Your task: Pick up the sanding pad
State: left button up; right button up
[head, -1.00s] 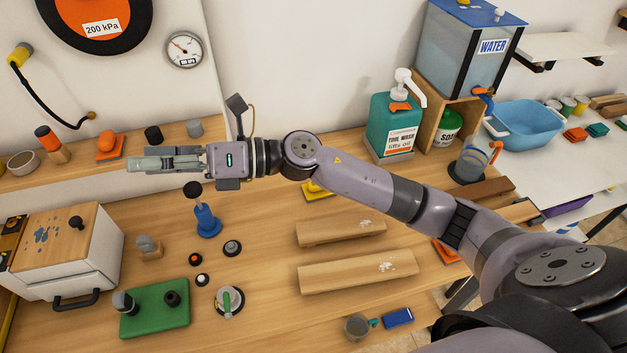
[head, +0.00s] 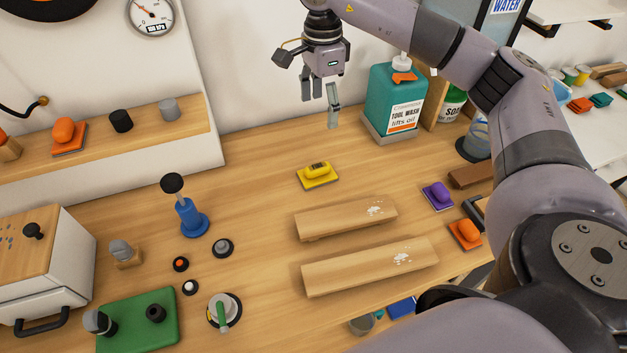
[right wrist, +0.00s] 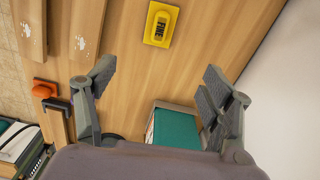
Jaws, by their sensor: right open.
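A yellow sanding pad (head: 318,175) with a yellow grip block lies flat on the bench behind two wooden boards. It also shows in the right wrist view (right wrist: 161,23), where its label reads "FINE". A purple pad (head: 437,196) and an orange pad (head: 466,234) of like shape lie at the bench's right side. Another orange pad (head: 66,135) sits on the shelf at left. My right gripper (head: 319,110) is open and empty, pointing down, above the bench behind the yellow pad and apart from it. My left gripper is not in view.
Two wooden boards (head: 370,266) lie in front. Bench around the yellow pad is clear.

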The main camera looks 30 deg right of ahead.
jog(key=f, duration=0.2)
jog(key=p, duration=0.3)
send_near(319, 165)
notch_tip(319, 165, down, 5)
jog(key=shift+d+f, duration=0.1)
jog(key=shift+f, duration=0.65)
notch_tip(319, 165, down, 4)
jog(key=shift+r+p, duration=0.15)
jog(key=shift+p, duration=0.85)
jog(key=shift+f, duration=0.4)
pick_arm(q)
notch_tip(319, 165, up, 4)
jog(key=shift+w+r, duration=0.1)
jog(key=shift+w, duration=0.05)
pick_arm(e)
jog(key=c, duration=1.2)
